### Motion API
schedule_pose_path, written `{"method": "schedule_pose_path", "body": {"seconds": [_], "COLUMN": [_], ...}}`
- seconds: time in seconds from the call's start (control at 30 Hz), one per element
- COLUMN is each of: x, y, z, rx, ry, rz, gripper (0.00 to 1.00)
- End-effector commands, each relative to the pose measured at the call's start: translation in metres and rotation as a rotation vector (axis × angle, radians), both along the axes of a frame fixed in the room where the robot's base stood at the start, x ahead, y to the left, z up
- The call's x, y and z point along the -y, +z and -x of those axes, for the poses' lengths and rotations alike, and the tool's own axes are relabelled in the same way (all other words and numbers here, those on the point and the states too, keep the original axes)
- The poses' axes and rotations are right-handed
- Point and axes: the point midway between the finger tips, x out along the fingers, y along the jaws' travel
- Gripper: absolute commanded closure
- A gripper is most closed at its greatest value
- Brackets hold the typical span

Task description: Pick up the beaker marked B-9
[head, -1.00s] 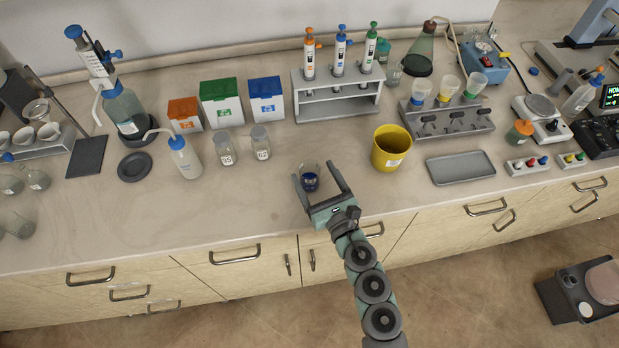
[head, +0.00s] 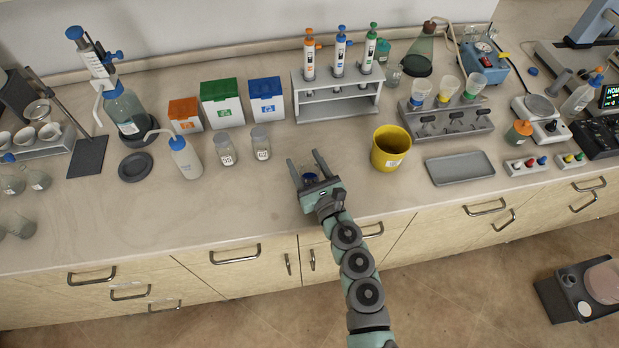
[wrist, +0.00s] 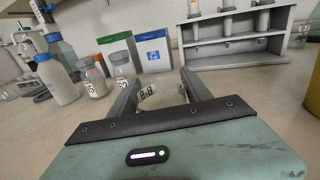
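In the wrist view the beaker (wrist: 166,95) sits between my fingers. A white label with dark characters, apparently B-9, shows on its left side. My gripper (head: 305,165) reaches over it from the front. Its fingers lie close along both sides of the glass and appear to touch it. My gripper's palm (wrist: 170,145) hides the lower part of the beaker in the wrist view.
Two labelled glass jars (head: 228,149) and a wash bottle (head: 185,158) stand to the left. A yellow container (head: 389,150) stands to the right, near a grey tray (head: 460,168). A pipette rack (head: 338,98) is behind. The counter around the beaker is clear.

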Motion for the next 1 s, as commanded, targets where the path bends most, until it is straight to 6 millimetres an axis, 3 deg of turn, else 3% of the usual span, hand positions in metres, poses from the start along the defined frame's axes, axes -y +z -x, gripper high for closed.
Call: {"method": "schedule_pose_path", "body": {"seconds": [0.57, 1.0], "x": [0.0002, 0.0002], "y": [-0.0001, 0.0089], "z": [0.0001, 0.0003], "rx": [0.0, -0.001], "ry": [0.0, 0.001], "rz": [0.0, 0.003], "gripper": [0.92, 0.92]}}
